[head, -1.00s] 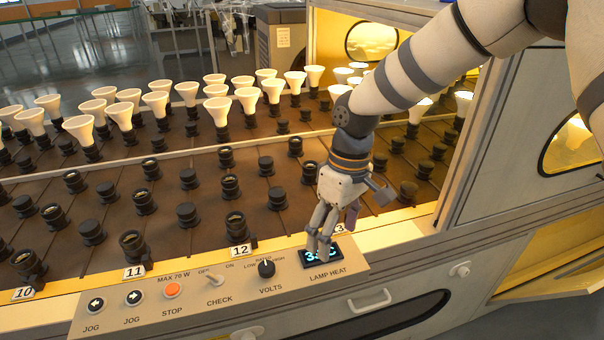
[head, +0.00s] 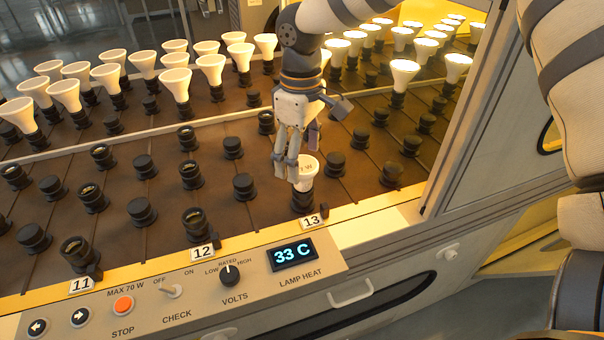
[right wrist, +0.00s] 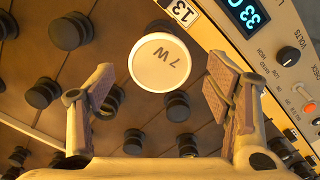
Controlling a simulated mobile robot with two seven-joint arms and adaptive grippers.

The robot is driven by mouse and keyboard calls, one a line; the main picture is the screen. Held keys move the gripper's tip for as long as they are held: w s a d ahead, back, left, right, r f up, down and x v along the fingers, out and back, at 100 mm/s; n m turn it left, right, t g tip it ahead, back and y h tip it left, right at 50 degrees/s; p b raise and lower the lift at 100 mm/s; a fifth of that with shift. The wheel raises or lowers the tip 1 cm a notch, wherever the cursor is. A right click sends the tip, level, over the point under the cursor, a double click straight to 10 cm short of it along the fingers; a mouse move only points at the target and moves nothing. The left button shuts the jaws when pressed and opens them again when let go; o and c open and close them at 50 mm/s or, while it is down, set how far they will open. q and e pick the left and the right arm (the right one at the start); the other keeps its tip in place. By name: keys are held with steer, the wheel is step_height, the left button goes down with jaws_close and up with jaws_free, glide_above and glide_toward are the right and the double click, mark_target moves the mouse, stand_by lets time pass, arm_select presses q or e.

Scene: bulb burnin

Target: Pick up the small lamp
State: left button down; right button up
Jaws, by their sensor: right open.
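The small lamp (head: 307,170) is a short white bulb marked "7 W", standing in a black socket behind the label 13 (head: 312,221). In the right wrist view its round white face (right wrist: 160,62) shows beyond the fingers, near the top middle. My right gripper (head: 286,172) is close beside and partly in front of the lamp in the head view. In the wrist view the fingers (right wrist: 160,88) are spread wide, with nothing between their pads. Whether a finger touches the lamp cannot be told. My left gripper is not in view.
Several tall white lamps (head: 210,72) stand in rows at the back, and lit ones (head: 399,76) stand at the right. Empty black sockets (head: 244,186) surround the small lamp. The control panel (head: 200,310) with a "33 C" display (head: 292,254) lies in front.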

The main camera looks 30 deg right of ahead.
mark_target(301, 163)
step_height(301, 163, down, 3)
steer(key=c, duration=1.3)
steer(key=shift+o, duration=0.2)
steer(key=shift+r, duration=0.15)
